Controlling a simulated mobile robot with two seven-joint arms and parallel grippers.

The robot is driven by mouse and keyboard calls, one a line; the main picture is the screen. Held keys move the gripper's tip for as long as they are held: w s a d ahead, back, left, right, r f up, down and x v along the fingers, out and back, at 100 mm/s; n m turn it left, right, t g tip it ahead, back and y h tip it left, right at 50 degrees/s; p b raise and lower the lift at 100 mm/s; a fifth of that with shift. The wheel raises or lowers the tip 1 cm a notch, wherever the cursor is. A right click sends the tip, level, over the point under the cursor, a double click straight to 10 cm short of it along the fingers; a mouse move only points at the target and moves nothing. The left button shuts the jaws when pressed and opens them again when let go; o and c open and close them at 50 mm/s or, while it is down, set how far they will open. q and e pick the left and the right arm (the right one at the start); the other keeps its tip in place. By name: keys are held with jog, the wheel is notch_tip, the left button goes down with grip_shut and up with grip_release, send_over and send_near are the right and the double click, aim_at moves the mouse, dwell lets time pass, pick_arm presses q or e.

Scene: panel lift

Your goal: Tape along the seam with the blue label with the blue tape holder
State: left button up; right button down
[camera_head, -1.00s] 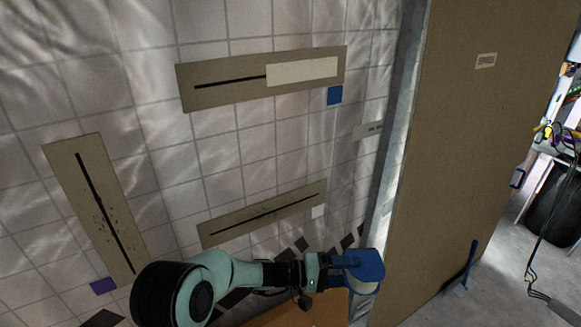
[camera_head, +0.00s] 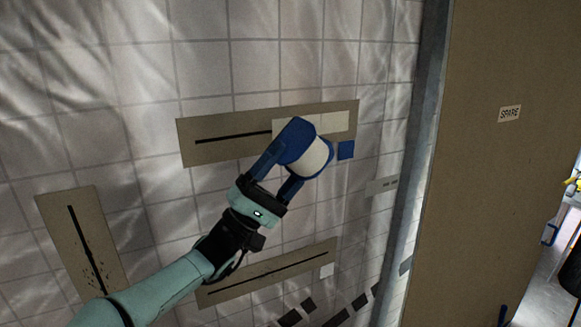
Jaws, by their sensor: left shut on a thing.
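My left gripper (camera_head: 278,180) is shut on the blue tape holder (camera_head: 296,138), which carries a pale tape roll. The holder is in front of the upper horizontal panel (camera_head: 205,152) and covers part of it; I cannot tell whether it touches. That panel has a dark seam (camera_head: 235,136), and a cream strip (camera_head: 335,122) covers its right part. The blue label (camera_head: 346,150) sits just below the panel's right end. My right gripper is not in view.
A lower panel (camera_head: 230,287) has a dark seam and a white label (camera_head: 327,270). A tilted panel (camera_head: 62,222) with a dark seam is at left. A brown board (camera_head: 480,190) marked SPARE stands at right behind a grey post (camera_head: 424,150).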

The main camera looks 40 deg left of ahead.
pick_arm(q)
jog(key=shift+w+a+r+p, duration=0.2)
jog(key=shift+w+a+p, duration=0.2)
jog(key=shift+a, duration=0.25)
jog(key=a, duration=0.1)
jog(key=w+a+p, duration=0.2)
jog(key=shift+a+f, duration=0.15)
jog(key=shift+a, duration=0.2)
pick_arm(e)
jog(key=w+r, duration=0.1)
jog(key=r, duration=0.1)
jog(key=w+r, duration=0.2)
pick_arm(q)
jog(key=shift+s, duration=0.1)
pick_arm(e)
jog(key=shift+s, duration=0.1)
pick_arm(q)
jog(key=shift+w+a+p, duration=0.35)
jog(key=shift+w+a, duration=0.15)
jog(key=shift+a, duration=0.4)
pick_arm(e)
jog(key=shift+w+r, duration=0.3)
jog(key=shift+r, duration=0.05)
